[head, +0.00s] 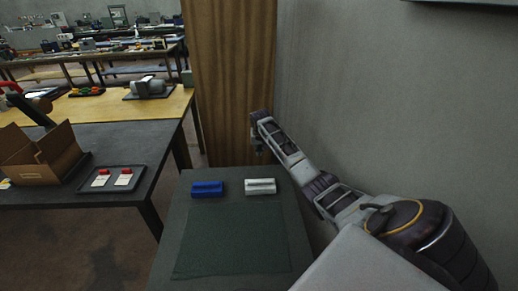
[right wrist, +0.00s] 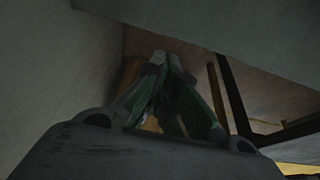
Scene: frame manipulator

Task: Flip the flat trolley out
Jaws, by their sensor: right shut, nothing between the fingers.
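No flat trolley can be made out for certain in either view. A tall brown wood-grained panel (head: 228,70) stands upright at the back, against the grey wall; I cannot tell whether it belongs to the trolley. My right gripper (head: 257,152) points down in front of the panel's lower right part, just beyond the far right corner of the dark table. In the right wrist view its fingers (right wrist: 165,62) meet at the tips, shut and empty. A brownish strip (right wrist: 131,74) shows behind them. My left gripper is out of view.
The dark table (head: 180,225) bears a green mat (head: 232,240), a blue block (head: 207,188) and a white block (head: 260,186). The grey wall (head: 400,90) is close on the right. A workbench (head: 110,135) with a cardboard box (head: 45,160) and tray stands left.

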